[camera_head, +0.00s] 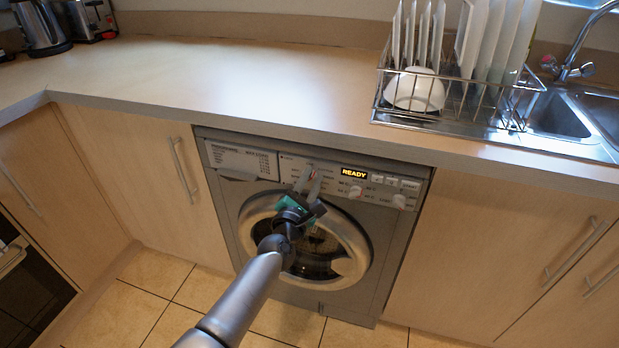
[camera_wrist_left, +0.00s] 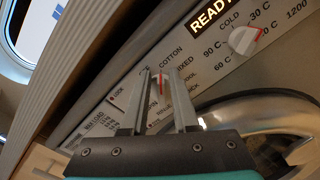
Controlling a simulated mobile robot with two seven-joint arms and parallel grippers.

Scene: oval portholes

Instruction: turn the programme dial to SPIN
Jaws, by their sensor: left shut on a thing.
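The washing machine (camera_head: 312,308) is grey and stands under the worktop. Its display (camera_head: 354,173) reads READY. My left gripper (camera_head: 309,174) is at the upper left of the control panel, its fingers closed on the programme dial. In the left wrist view the programme dial (camera_wrist_left: 160,84), pale with a red pointer line, sits between the two fingers of my left gripper (camera_wrist_left: 161,76). The pointer is nearly upright in that picture. COTTON and MIXED are readable near the dial. My right gripper is not in view.
A temperature knob (camera_wrist_left: 243,40) is beside the programme dial, and another knob (camera_head: 400,200) is further right. The round door (camera_head: 358,258) is below the panel. The worktop (camera_head: 240,85) overhangs above. A dish rack (camera_head: 445,115) stands on it at the right.

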